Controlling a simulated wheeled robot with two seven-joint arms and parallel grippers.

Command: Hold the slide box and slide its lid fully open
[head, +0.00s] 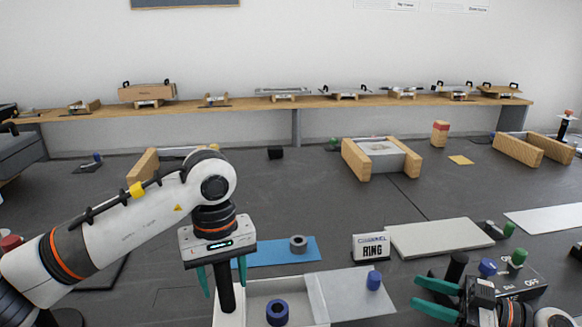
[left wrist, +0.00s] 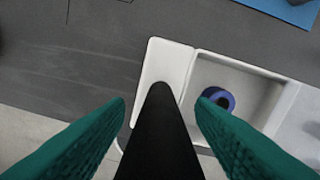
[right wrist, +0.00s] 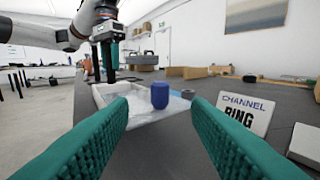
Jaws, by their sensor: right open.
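The white slide box (head: 262,289) sits at the front of the table, its left compartment uncovered with a blue ring (head: 277,312) inside. Its pale lid (head: 345,300) lies to the right and bears a blue knob (head: 374,280). A black post (head: 226,290) rises at the box's left end. My left gripper (head: 224,285) is open around this post, with gaps on both sides in the left wrist view (left wrist: 160,102). My right gripper (head: 424,294) is open and empty, right of the knob. In the right wrist view the knob (right wrist: 160,95) shows ahead, between the fingers.
A blue mat (head: 270,252) with a grey ring (head: 298,243) lies behind the box. A "RING" sign (head: 371,247) and a pale panel (head: 435,238) stand close behind the right side. A switch box (head: 520,285) with knobs is near my right gripper.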

